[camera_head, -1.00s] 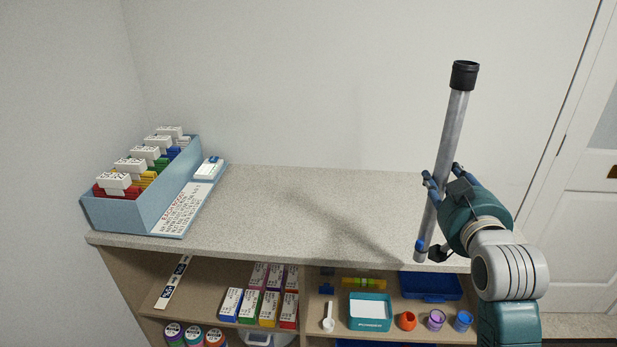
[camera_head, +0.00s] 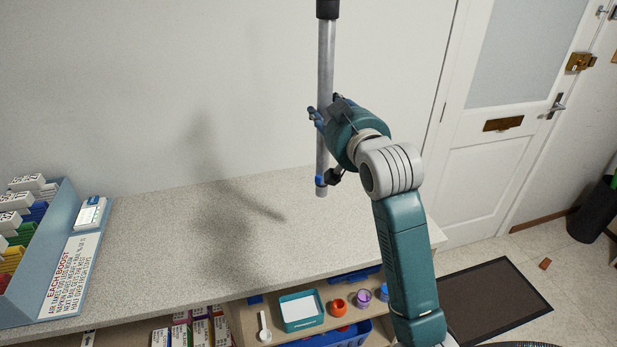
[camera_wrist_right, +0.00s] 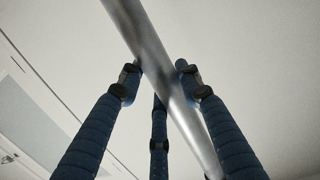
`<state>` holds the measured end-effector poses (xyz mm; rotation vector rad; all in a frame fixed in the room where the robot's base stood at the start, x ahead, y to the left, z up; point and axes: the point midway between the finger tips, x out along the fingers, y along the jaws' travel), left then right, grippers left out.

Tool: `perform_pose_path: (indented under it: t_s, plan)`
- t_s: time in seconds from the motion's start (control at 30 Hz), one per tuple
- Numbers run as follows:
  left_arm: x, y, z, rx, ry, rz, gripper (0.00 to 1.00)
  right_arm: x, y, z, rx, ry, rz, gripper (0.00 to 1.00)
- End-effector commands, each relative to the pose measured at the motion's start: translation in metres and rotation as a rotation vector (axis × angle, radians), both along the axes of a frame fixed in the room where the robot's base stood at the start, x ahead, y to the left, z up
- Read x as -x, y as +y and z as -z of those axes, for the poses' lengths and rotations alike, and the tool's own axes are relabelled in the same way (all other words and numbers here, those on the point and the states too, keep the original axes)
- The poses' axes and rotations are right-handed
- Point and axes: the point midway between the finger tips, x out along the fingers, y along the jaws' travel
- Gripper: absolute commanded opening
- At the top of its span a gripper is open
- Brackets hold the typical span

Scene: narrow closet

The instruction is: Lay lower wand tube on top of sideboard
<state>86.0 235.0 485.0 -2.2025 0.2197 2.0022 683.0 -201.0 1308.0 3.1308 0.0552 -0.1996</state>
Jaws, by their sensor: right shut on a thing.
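The lower wand tube (camera_head: 325,72) is a silver metal tube with a black collar at its top, cut by the upper edge of the head view. It is nearly upright, above the speckled grey top of the sideboard (camera_head: 290,235). My right gripper (camera_head: 320,118) is shut on the tube around its middle. In the right wrist view the tube (camera_wrist_right: 150,50) runs diagonally between the dark blue fingers (camera_wrist_right: 158,95). My left gripper is not in view.
A light blue box (camera_head: 45,245) with cards and a printed sheet stands at the left of the top. The middle of the top is clear. Shelves below hold a teal tray (camera_head: 301,325) and small cups. A door (camera_head: 500,150) and dark mat (camera_head: 495,300) are at right.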

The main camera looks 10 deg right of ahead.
Motion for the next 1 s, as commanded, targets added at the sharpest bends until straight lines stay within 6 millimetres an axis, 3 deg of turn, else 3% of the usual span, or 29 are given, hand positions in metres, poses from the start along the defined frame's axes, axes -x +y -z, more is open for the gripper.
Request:
perform_pose_path:
  t_s: [0.1, 0.4, 0.67, 0.9, 1.0]
  plan:
    - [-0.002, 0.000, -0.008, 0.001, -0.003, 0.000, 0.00, 0.001, 0.000, 0.034, 0.000, 0.009, 0.000, 0.00]
    - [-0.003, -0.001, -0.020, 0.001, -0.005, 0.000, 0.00, 0.000, 0.000, 0.106, 0.000, 0.004, 0.000, 0.00]
    - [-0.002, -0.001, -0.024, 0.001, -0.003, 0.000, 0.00, -0.001, 0.000, 0.131, -0.001, 0.000, 0.000, 0.00]
    - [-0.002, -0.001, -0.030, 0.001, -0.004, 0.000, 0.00, -0.001, 0.000, 0.165, -0.001, 0.001, 0.000, 0.00]
    - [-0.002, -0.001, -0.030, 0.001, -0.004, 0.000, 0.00, -0.001, 0.000, 0.169, 0.000, -0.003, 0.000, 0.00]
